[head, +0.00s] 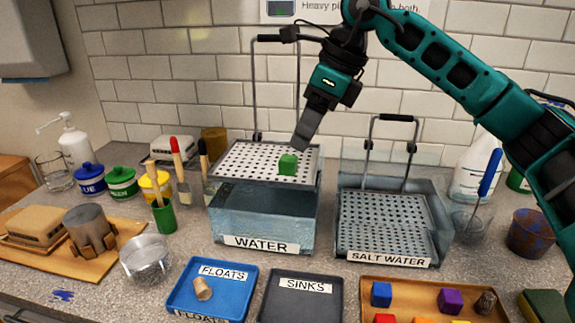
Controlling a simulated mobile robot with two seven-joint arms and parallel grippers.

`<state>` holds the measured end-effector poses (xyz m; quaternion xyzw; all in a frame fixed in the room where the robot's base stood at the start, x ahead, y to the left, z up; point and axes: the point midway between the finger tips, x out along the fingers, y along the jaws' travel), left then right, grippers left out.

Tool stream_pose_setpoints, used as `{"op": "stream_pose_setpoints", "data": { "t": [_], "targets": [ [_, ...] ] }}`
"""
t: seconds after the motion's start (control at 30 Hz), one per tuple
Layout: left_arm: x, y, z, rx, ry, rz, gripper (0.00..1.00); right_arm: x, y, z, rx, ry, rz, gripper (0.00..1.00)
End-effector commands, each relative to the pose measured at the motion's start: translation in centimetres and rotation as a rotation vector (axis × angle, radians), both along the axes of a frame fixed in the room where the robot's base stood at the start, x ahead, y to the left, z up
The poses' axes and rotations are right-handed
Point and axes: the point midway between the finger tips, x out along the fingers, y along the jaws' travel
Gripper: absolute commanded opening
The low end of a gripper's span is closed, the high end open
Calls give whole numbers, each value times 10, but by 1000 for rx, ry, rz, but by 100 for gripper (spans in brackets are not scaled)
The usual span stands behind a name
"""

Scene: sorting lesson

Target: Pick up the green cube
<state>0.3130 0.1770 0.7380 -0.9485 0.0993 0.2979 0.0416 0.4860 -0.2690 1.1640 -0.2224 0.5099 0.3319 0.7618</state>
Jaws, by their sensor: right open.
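The green cube (288,164) sits on the white perforated tray (240,160) raised above the clear tank labelled WATER (263,220). My right gripper (299,145) comes down from the upper right, tilted. Its fingertips are just above and slightly right of the cube. The fingers overlap in this view, so the gap between them is hard to see. The gripper holds nothing that I can see, and the cube rests on the tray. My left gripper is not in view.
A SALT WATER tank (390,262) with its own perforated basket stands to the right. A blue FLOATS tray (235,290) holding a cork, a dark SINKS tray (302,300) and a brown tray (415,290) of blocks are in front. Tall handles rise behind both tanks.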

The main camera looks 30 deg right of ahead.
Motion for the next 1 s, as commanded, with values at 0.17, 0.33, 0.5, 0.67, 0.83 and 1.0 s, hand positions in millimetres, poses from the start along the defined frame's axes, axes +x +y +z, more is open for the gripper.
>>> {"op": "stream_pose_setpoints", "data": {
  "t": [0.17, 0.33, 0.5, 0.67, 0.83, 1.0],
  "targets": [
    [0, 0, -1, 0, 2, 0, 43, 4, 4, -13, 1, 0, 1, 62],
    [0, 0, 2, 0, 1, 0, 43, 14, 9, -31, 1, 3, 0, 62],
    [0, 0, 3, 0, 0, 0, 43, 23, 15, -52, 1, 1, 1, 62],
    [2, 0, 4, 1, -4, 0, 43, 24, 17, -58, 2, -1, 0, 62],
    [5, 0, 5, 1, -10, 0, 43, 24, 17, -58, 1, -1, 0, 61],
    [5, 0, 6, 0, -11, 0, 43, 24, 17, -58, 1, -1, 0, 44]
  ]
}}
